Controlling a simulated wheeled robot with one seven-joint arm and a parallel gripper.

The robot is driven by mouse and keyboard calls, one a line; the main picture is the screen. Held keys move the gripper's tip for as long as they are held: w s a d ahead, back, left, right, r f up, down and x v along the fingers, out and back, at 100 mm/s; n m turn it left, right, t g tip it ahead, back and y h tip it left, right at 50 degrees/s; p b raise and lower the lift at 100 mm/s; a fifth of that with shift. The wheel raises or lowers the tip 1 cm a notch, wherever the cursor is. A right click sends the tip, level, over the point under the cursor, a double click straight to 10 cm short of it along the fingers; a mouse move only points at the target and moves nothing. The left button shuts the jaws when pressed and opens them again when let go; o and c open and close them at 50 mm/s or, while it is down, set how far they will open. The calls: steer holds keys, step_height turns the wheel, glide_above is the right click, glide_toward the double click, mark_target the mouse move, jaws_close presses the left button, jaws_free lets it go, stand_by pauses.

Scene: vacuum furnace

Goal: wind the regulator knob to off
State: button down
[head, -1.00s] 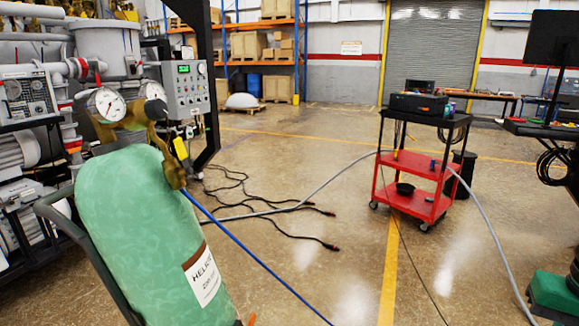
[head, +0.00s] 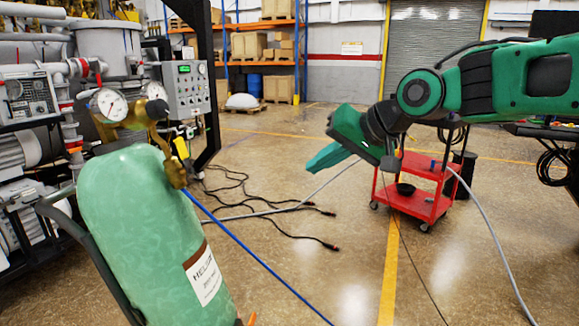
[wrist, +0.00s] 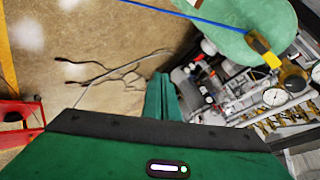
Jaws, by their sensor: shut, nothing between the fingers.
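The green helium cylinder (head: 140,215) stands at the left of the head view, with a white label on its side. On its top sits the brass regulator (head: 137,117), with a round white gauge (head: 107,104) at the left and a second, darker-looking gauge at the right. A yellow tag (head: 180,148) hangs beside the brass valve. In the wrist view the cylinder (wrist: 235,22) and regulator (wrist: 293,79) show at the upper right. My gripper (head: 318,163) is shut and empty, well right of the regulator and apart from it.
A blue hose (head: 255,255) runs from the cylinder top down to the floor. Dark cables (head: 265,205) lie on the floor. A red cart (head: 405,190) stands behind my arm. A grey control box (head: 188,88) is behind the regulator. Air between gripper and regulator is clear.

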steer(key=s+a+r+n+g+y, duration=0.1)
steer(key=a+r+y, duration=0.1)
steer(key=a+r, duration=0.35)
steer(key=s+a+r+n+y, duration=0.1)
steer(key=a+r+y, duration=0.1)
steer(key=a, duration=0.6)
steer(key=n+g+y, duration=0.2)
steer(key=g+y, duration=0.1)
glide_toward(152, 126)
step_height(152, 126, up, 2)
steer(key=s, duration=0.2)
steer(key=shift+m, duration=0.3)
steer(key=shift+x, duration=2.95)
steer(key=shift+w+r, duration=0.15)
steer(key=shift+w, duration=0.15)
steer(key=shift+w+d+f, duration=0.15)
steer(key=shift+f, duration=0.25)
steer(key=shift+w+d+f, duration=0.15)
steer(key=shift+d+f, duration=0.05)
steer(key=shift+f, duration=0.2)
steer(key=shift+w+d+f, duration=0.15)
steer(key=shift+w+f, duration=0.15)
steer(key=shift+f, duration=0.1)
